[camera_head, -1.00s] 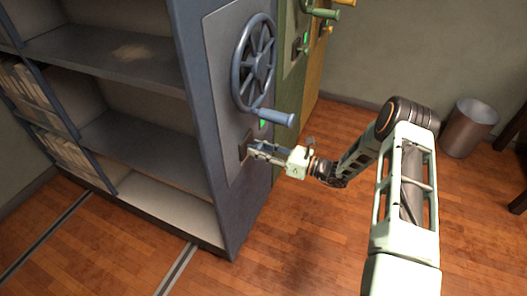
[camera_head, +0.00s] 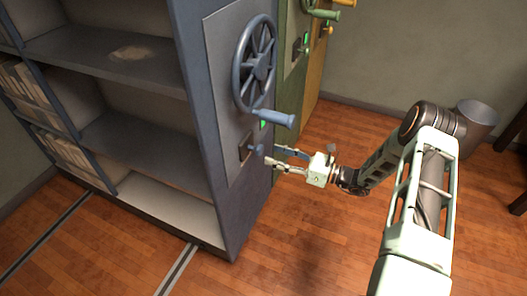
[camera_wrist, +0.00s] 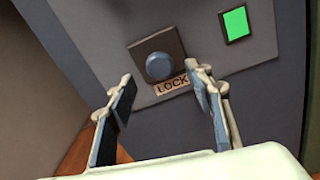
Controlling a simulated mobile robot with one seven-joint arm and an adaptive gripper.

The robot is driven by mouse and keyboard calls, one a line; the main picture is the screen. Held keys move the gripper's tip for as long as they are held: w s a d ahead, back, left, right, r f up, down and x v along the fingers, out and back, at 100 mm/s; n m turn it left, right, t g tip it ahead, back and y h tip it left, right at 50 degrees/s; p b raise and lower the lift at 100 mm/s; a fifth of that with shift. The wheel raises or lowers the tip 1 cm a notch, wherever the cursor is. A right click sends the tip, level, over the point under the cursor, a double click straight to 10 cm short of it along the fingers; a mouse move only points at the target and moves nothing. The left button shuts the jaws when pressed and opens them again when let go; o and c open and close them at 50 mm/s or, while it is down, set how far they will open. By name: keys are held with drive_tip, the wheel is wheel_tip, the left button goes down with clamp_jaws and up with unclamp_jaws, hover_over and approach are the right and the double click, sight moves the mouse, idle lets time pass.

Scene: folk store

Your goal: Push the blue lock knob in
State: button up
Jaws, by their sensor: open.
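The blue lock knob (camera_head: 258,150) sits on a dark square plate on the end panel of the blue shelf unit (camera_head: 222,150), below the handwheel. In the wrist view the round knob (camera_wrist: 159,66) shows above a "LOCK" label (camera_wrist: 172,86). My gripper (camera_head: 272,158) is open and empty, just to the right of the knob in the head view. In the wrist view its two fingers (camera_wrist: 160,88) are spread apart, below and to either side of the knob. A gap shows between the fingertips and the knob. How far the knob stands out is hard to judge.
A blue handwheel (camera_head: 254,64) with a protruding handle (camera_head: 272,117) is above the knob. A green light (camera_wrist: 235,24) glows up and right of it. Green and yellow units stand behind. A bin (camera_head: 477,122) stands at the right. Floor is clear around my arm.

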drive_tip(key=v, duration=0.5)
idle(0.7)
